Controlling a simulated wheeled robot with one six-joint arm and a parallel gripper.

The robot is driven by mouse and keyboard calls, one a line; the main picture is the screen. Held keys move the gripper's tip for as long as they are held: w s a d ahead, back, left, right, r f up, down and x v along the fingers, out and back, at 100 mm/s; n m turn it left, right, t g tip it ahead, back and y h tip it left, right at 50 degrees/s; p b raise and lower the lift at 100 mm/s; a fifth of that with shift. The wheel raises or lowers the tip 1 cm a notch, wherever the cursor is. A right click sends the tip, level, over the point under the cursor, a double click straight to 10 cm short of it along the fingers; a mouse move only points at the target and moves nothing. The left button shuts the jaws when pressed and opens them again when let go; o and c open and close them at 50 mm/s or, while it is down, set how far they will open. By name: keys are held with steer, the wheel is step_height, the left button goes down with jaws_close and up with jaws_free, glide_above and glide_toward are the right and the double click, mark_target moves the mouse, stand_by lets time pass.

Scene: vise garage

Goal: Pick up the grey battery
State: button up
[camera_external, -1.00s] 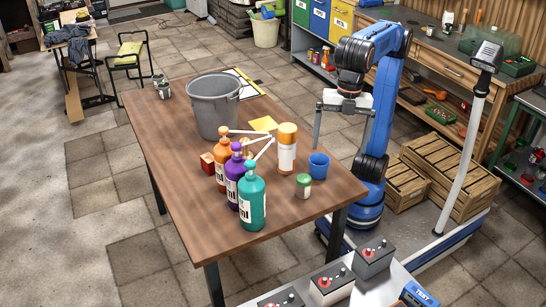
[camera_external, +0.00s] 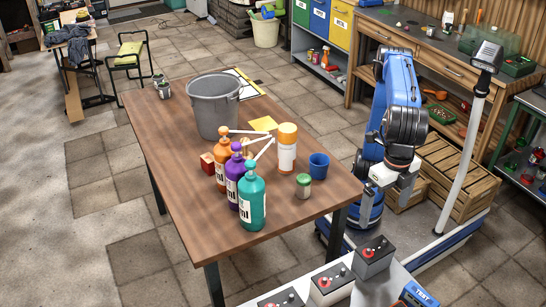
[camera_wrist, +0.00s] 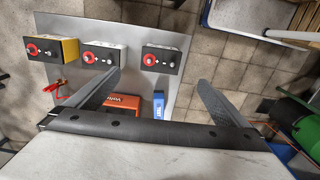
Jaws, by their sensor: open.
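The grey battery (camera_external: 373,257) has a dark top with a red knob. It stands at the right end of a row on the pale surface in the external view, and at the right of the row in the wrist view (camera_wrist: 165,59). My gripper (camera_external: 386,196) hangs above and behind the row in the external view. In the wrist view my gripper (camera_wrist: 160,77) is open and empty, with fingers wide apart. The grey battery lies ahead of the fingertips, between their lines, without visible contact.
A white battery (camera_wrist: 103,57) and a yellow one (camera_wrist: 52,52) stand beside it. A blue tester (camera_wrist: 158,108) and an orange box (camera_wrist: 124,100) lie closer to my gripper. The wooden table (camera_external: 180,215) with bottles stands left; a lamp post (camera_external: 463,150) stands right.

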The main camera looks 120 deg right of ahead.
mark_target(374, 247)
step_height(374, 247, down, 16)
steer(key=shift+r, duration=0.1)
steer(key=shift+s+a+f, duration=0.1)
steer(key=shift+a+f, duration=0.05)
steer(key=shift+f, duration=1.15)
steer(key=shift+s+a+f, duration=0.1)
steer(key=shift+a+f, duration=0.05)
steer(key=shift+f, duration=1.1)
steer(key=shift+c, duration=0.6)
steer(key=c, duration=1.8)
steer(key=shift+r, duration=0.1)
steer(key=shift+r, duration=0.1)
